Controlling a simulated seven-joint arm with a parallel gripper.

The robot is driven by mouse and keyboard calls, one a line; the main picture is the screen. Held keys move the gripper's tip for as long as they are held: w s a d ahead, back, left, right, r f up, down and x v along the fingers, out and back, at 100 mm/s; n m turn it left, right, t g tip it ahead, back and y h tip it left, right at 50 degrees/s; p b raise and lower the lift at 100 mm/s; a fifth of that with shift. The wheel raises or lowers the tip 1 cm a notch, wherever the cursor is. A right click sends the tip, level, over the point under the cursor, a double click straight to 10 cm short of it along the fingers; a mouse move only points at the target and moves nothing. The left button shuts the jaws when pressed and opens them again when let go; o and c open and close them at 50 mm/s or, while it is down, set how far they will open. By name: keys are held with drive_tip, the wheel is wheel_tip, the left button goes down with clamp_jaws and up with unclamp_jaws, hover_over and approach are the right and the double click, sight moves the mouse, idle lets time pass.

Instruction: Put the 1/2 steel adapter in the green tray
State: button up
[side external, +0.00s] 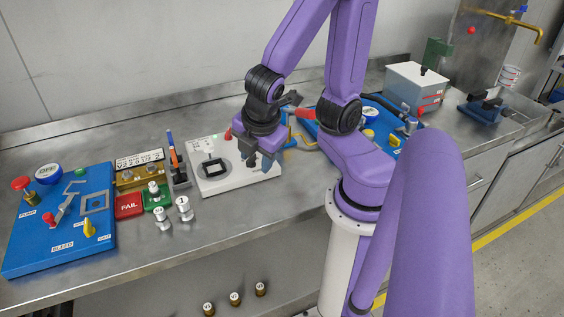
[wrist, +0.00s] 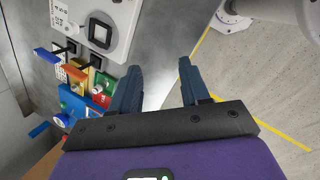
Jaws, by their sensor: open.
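The green tray (side external: 148,205) lies on the steel bench, just right of the red FAIL tray, with a steel adapter (side external: 153,187) standing in it. Two more steel adapters stand on the bench in front of it, one at left (side external: 161,217) and one at right (side external: 185,210). Their top markings are too small to read, so I cannot tell which is 1/2. My gripper (side external: 259,163) is over the right part of the white station, right of the adapters. In the wrist view its fingers (wrist: 159,88) are apart with nothing between them.
The red FAIL tray (side external: 129,207), a brass-coloured block (side external: 139,175) and a blue pump panel (side external: 60,240) are at left. The white station (side external: 235,178) is under my gripper. Several small brass pieces (side external: 235,298) stand below the bench. The front bench strip is clear.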

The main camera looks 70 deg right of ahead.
drive_tip(key=s+a+r+m+g+y, duration=0.2)
drive_tip(key=s+a+y, duration=0.1)
drive_tip(key=s, duration=0.3)
drive_tip(key=shift+s+m, duration=0.35)
drive_tip(key=shift+m, duration=0.05)
idle(1.4)
